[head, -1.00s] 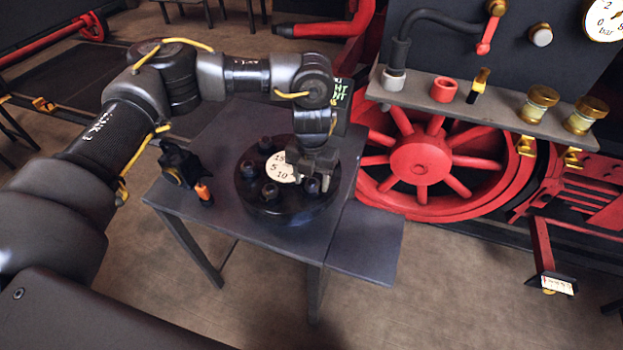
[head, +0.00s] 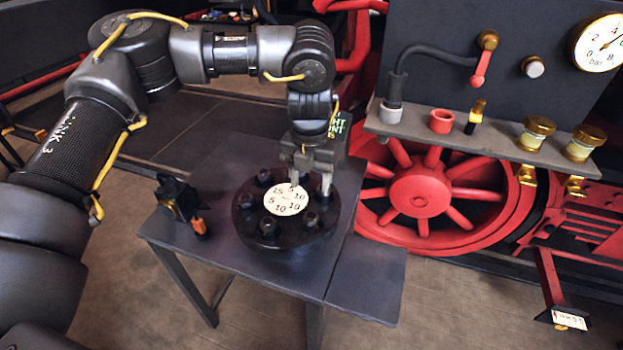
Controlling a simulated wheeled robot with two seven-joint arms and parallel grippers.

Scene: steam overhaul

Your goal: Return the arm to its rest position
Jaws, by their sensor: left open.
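My left arm comes in from the left and reaches over the grey table (head: 225,160). My left gripper (head: 311,190) points down, open, with its two fingers apart above the back right part of a round black flange (head: 285,240). No object shows between the fingers. The flange carries several black bolts around its rim and a pale numbered disc (head: 286,199) in its middle. Whether the fingertips touch the flange or a bolt behind them, I cannot tell. My right gripper is not in view.
A black tool with an orange tip (head: 180,205) stands on the table left of the flange. A grey shelf (head: 480,140) with a red cup (head: 441,121) and brass caps juts out at right, above a red spoked wheel (head: 420,193). The table's lower right leaf (head: 368,275) is bare.

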